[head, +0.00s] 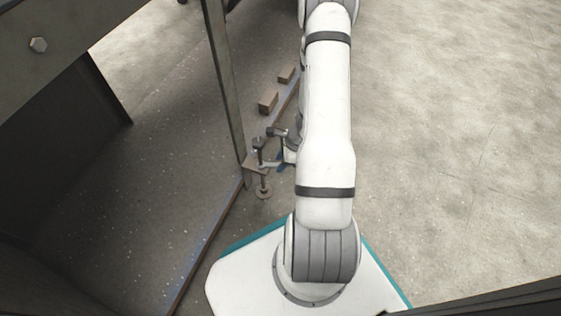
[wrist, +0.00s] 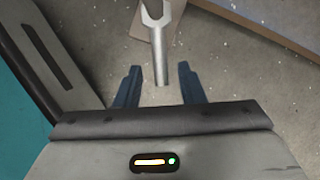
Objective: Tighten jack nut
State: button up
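The jack (head: 262,178) is a dark upright screw with a round foot, at a bracket on the metal post in the head view. A light grey open-ended spanner (wrist: 161,55) shows in the wrist view with its forked end at the top edge. In the head view a pale bar (head: 270,164), which looks like this spanner, reaches from the jack toward my gripper. My gripper (wrist: 158,85) is open, its two dark blue fingers apart on either side of the spanner's handle end, with gaps on both sides. The jack nut itself is too small to make out.
A metal post (head: 226,90) stands just left of the jack. Small wooden blocks (head: 268,102) lie on the floor behind it. A dark panel (head: 65,150) fills the left. The concrete floor (head: 450,130) to the right is clear.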

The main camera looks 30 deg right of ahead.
grip_shut()
jog(key=shift+a, duration=0.1)
dwell(0.4)
jog(key=shift+a, duration=0.1)
